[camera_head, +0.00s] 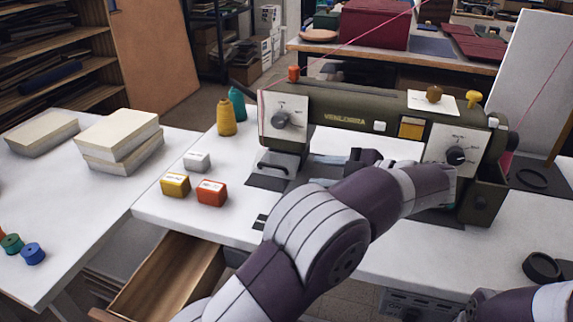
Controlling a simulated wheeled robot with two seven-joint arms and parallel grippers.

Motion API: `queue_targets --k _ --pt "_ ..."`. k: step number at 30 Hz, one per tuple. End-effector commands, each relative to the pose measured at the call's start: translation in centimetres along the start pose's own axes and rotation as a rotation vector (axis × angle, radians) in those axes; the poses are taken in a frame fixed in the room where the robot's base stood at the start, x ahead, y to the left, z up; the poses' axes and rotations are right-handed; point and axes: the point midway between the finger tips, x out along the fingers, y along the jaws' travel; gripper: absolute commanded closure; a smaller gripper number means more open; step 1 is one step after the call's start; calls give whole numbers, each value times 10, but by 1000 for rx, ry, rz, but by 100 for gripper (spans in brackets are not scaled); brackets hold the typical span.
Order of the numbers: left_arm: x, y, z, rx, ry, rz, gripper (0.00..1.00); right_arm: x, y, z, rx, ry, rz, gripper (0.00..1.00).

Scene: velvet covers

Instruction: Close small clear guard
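The olive-green sewing machine (350,118) stands on the white table, with a dial at each end. My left arm reaches across its front from the lower left. My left gripper (345,168) is low under the machine's arm, beside the machine's left column, partly hidden by my own forearm. Its fingers are too small and covered to tell open from shut. A pale bluish strip (326,159) shows beside it; I cannot tell if this is the clear guard or part of the gripper. No other clear guard can be made out. Only a link of my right arm shows at the bottom right.
Yellow (175,185), red (211,193) and white (197,161) boxes stand left of the machine, with thread cones (227,116) behind. Book-like blocks (118,140) lie on the left table. An open drawer (165,275) juts out below. A black ring (541,267) lies at right.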

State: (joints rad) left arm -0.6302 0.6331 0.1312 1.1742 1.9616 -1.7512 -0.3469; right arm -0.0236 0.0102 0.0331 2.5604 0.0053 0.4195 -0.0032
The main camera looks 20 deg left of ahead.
Motion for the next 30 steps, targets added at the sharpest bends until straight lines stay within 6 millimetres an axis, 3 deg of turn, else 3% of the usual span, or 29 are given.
queue_targets --k 6,12,18,25,28,30 --pt "57 -3 2 -3 3 -1 64 20 0 2 0 -1 0 100" --pt "99 -2 2 -4 2 1 64 30 0 4 0 0 0 100" --pt "115 0 0 -3 0 2 64 32 0 4 0 0 0 100" --pt "116 0 0 -3 0 3 64 32 0 4 0 0 0 100" --pt "115 0 0 -3 0 3 97 32 0 4 0 0 0 100" --pt "115 0 0 -3 0 3 100 32 0 4 0 0 0 100"
